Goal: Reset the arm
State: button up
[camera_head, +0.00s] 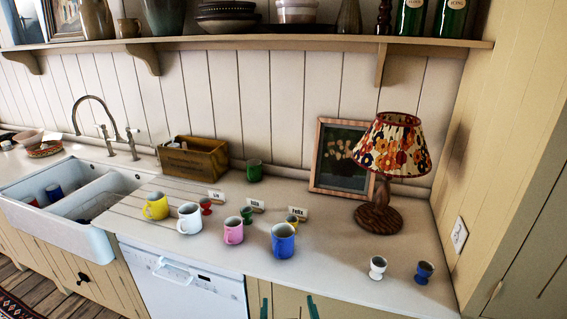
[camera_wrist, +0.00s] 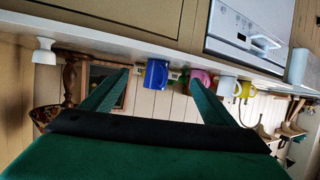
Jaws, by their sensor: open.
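My gripper (camera_head: 289,307) shows only as two green fingertips at the bottom edge of the head view, in front of the cabinet fronts below the counter edge. In the wrist view, which is upside down, my gripper (camera_wrist: 159,77) has its two green fingers spread wide apart. Nothing is held between them. The blue mug (camera_wrist: 157,73) appears beyond the gap between the fingers, standing on the counter and apart from them. The rest of my arm is out of the head view.
On the counter (camera_head: 330,262) stand yellow (camera_head: 156,206), white (camera_head: 189,218), pink (camera_head: 233,231) and blue (camera_head: 283,241) mugs, several egg cups, and name cards. A lamp (camera_head: 393,150), picture frame (camera_head: 325,188) and wooden box (camera_head: 193,160) stand behind. The sink (camera_head: 95,240) is left.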

jog(key=s+f, duration=1.2)
jog(key=s, duration=0.4)
jog(key=s+a+t, duration=0.1)
jog(key=s, duration=1.9)
jog(key=shift+s+a+r+m+t+h, duration=0.15)
jog(key=shift+s+r+m+t+h, duration=0.05)
jog(key=shift+r+m+t+h, duration=0.25)
